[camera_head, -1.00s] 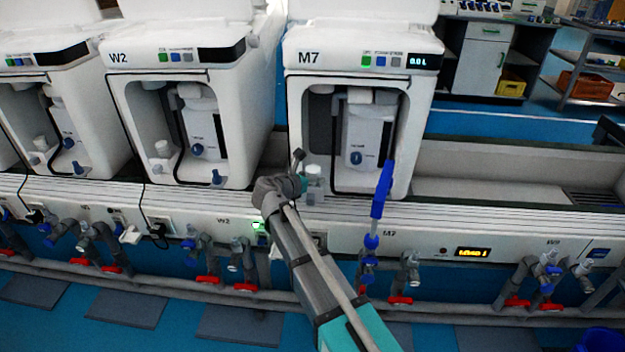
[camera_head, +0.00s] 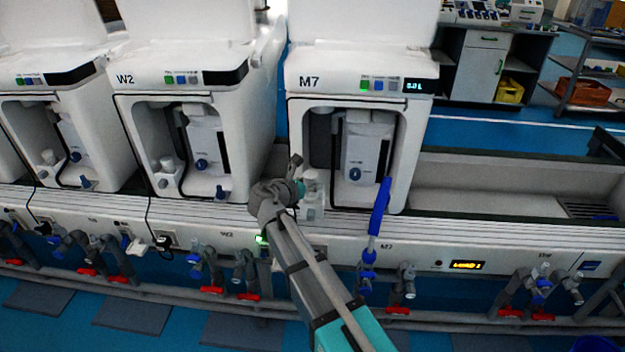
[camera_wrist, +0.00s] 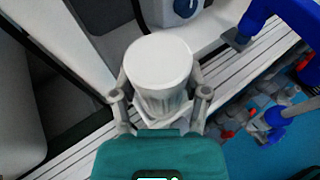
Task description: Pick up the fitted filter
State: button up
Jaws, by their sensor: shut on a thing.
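In the head view the filter (camera_head: 312,187) is a small pale shape at the front left corner of the M7 unit (camera_head: 300,140). My gripper (camera_head: 302,188) is beside it there, partly hidden by my wrist. The filter is in front of the M7 opening, above the white ledge. I cannot tell whether its underside touches anything.
A blue handled valve (camera_head: 378,220) stands just right of my gripper, in front of M7. The W2 unit (camera_head: 255,130) is to the left. Pipes with red taps (camera_head: 398,311) run below the ledge. The trough (camera_head: 490,185) right of M7 is open and empty.

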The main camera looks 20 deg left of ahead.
jog(key=s+r+p, duration=0.1)
jog(key=r, duration=0.1)
jog(key=s+r+p, duration=0.1)
jog(key=r+p, duration=0.1)
jog(key=shift+s, duration=0.4)
jog(key=p, duration=0.3)
send_near(313, 176)
jog(key=shift+s+d+r, duration=0.3)
jog(key=shift+s+d, duration=0.15)
jog(key=shift+d, duration=0.15)
jog(key=shift+s+d+r, duration=0.25)
jog(key=shift+s+d, duration=0.25)
jog(key=shift+d, duration=0.1)
